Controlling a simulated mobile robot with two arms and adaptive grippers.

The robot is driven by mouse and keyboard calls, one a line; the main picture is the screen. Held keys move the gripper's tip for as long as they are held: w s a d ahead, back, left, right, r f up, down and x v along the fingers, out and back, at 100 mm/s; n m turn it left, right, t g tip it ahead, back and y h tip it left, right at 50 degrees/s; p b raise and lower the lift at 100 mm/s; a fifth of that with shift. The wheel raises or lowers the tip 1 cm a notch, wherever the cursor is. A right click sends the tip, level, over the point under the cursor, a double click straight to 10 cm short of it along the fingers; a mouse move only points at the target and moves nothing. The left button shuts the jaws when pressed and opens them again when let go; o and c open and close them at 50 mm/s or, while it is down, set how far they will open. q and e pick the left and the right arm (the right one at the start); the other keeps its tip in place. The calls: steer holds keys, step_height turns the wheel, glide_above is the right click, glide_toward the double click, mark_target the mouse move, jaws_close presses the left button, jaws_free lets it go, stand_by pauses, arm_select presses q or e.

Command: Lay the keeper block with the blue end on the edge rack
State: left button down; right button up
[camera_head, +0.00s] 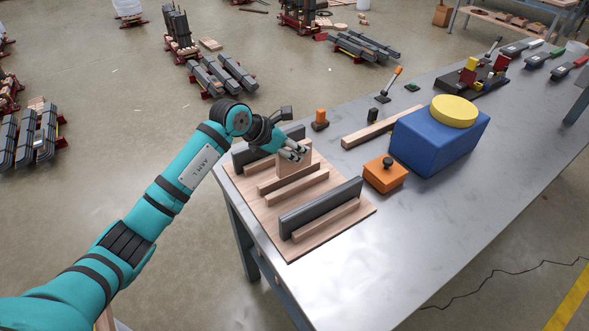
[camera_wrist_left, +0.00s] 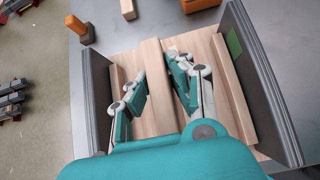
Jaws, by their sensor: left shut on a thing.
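My left gripper (camera_head: 293,153) is over a wooden base with slats (camera_head: 290,247), which looks like the edge rack. It is shut on a pale wooden block (camera_head: 283,168), which stands up among the slats. In the left wrist view the block (camera_wrist_left: 156,75) runs between the fingers of the gripper (camera_wrist_left: 160,88). No blue end shows on it; the fingers hide part of it. I cannot tell whether its lower edge touches the base. Dark grey plates stand on edge at the near side (camera_head: 322,207) and far side (camera_head: 255,150) of the base. My right gripper is not in view.
On the metal table (camera_head: 420,220), an orange box with a knob (camera_head: 385,175) and a blue box (camera_head: 437,140) with a yellow round top (camera_head: 453,111) stand right of the base. The table's near right is clear.

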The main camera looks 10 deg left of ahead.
mark_target(295, 164)
arm_select(q)
steer(key=shift+f+p, duration=0.35)
steer(key=shift+f, duration=2.45)
steer(key=shift+f, duration=0.2)
steer(key=c, duration=1.2)
jaws_free()
steer(key=shift+r, duration=0.15)
steer(key=shift+r, duration=0.2)
steer(key=b+v, duration=0.1)
steer(key=v, duration=1.1)
